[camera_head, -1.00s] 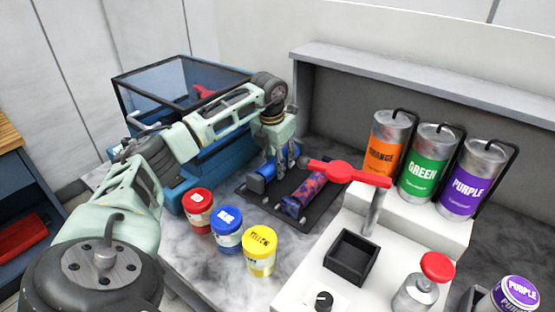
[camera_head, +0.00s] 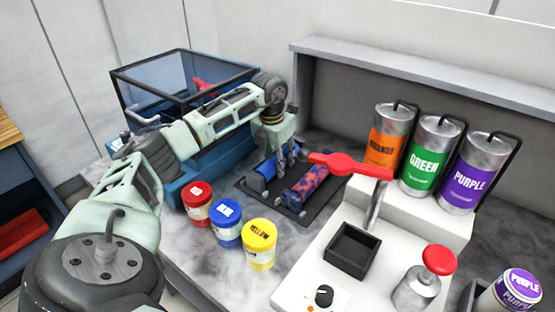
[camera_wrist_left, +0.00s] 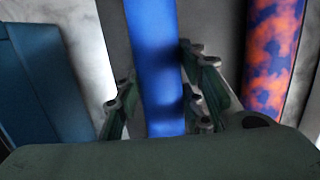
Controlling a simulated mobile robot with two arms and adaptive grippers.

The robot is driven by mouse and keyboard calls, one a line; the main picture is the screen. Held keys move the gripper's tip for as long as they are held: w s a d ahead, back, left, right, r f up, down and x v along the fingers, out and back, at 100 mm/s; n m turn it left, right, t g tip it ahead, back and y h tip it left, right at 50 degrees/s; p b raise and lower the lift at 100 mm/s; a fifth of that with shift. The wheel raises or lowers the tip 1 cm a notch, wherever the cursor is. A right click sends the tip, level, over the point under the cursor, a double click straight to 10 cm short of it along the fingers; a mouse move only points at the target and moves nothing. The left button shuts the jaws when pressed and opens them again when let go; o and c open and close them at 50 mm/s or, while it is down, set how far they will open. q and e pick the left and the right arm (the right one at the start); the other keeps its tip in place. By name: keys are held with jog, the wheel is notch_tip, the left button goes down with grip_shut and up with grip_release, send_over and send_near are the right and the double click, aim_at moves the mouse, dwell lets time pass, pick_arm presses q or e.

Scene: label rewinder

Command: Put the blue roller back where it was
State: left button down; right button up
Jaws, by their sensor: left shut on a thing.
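The blue roller (camera_head: 262,170) is at the left side of the black tray (camera_head: 276,192), roughly parallel to a red-and-purple patterned roller (camera_head: 307,181). My left gripper (camera_head: 281,160) is over the blue roller with its fingers pointing down. In the left wrist view the blue roller (camera_wrist_left: 153,50) runs between the two fingers of the left gripper (camera_wrist_left: 158,95), and the gripper is shut on it. The fingers hide part of the roller in the head view. I cannot tell whether its ends rest fully in the tray's supports. My right gripper is not in view.
Red (camera_head: 197,204), blue (camera_head: 227,224) and yellow (camera_head: 260,244) jars stand in front of the tray. A blue machine with a clear cover (camera_head: 180,80) is behind left. A white machine with a red handle (camera_head: 350,165) and labelled cans stands right.

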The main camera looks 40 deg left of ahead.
pick_arm(q)
jog(key=c, duration=1.1)
grip_release()
jog(key=shift+f, duration=0.1)
jog(key=r, duration=0.4)
jog(key=s+r, duration=0.1)
jog(key=r, duration=0.7)
jog(key=shift+s+d, duration=0.15)
jog(key=shift+s, duration=0.25)
